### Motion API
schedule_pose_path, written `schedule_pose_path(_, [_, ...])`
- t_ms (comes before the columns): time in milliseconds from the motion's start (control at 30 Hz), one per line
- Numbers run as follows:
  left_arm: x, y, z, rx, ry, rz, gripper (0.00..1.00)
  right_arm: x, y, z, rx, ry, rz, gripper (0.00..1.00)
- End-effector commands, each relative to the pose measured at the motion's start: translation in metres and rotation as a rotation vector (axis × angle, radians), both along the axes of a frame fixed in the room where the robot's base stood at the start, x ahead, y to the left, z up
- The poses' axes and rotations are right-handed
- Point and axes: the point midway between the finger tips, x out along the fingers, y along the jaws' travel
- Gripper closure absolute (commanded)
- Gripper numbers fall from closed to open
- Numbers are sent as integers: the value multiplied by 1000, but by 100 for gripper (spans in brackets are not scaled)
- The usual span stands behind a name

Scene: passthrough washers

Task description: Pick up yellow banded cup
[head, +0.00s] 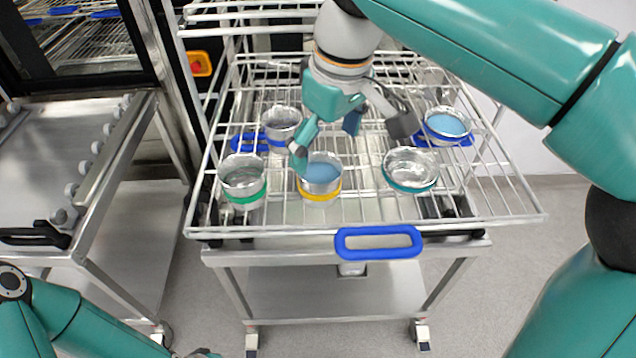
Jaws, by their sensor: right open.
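The yellow banded cup (321,195) is a metal cup with a yellow band near its base and blue content inside. It stands upright on the wire rack (365,212), near the front and left of centre. My right gripper (350,139) reaches in from above with its fingers spread and nothing between them. Its left finger covers part of the cup's upper left rim; I cannot tell whether it touches. The other finger parts are above and to the right of the cup. Only part of my left arm shows at the bottom left; its gripper is not clearly visible.
A green banded cup (243,190) stands to the left, a teal banded cup (411,180) to the right. Blue banded cups stand behind, at left (281,120) and right (446,122). A blue handle (379,253) marks the rack's front edge. A steel counter (60,160) is at left.

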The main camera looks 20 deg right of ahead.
Motion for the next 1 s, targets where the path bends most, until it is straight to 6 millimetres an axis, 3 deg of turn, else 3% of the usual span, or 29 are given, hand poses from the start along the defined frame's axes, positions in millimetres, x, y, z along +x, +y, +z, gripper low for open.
schedule_pose_path(100, [0, 0, -3, 0, 0, 0, 60, 2, 2, -16, 0, 0, 2, 2])
schedule_pose_path(367, [0, 0, -4, 0, -1, 0, 60, 3, 5, -31, -1, 2, 1, 2])
schedule_pose_path(633, [0, 0, -5, 0, -1, 0, 60, 6, 11, -67, -1, 2, 3, 2])
schedule_pose_path(933, [0, 0, -5, 0, -1, 0, 60, 7, 13, -72, 0, -1, 3, 2])
schedule_pose_path(1000, [0, 0, -5, 0, -1, 0, 60, 7, 13, -72, 0, -1, 3, 12])
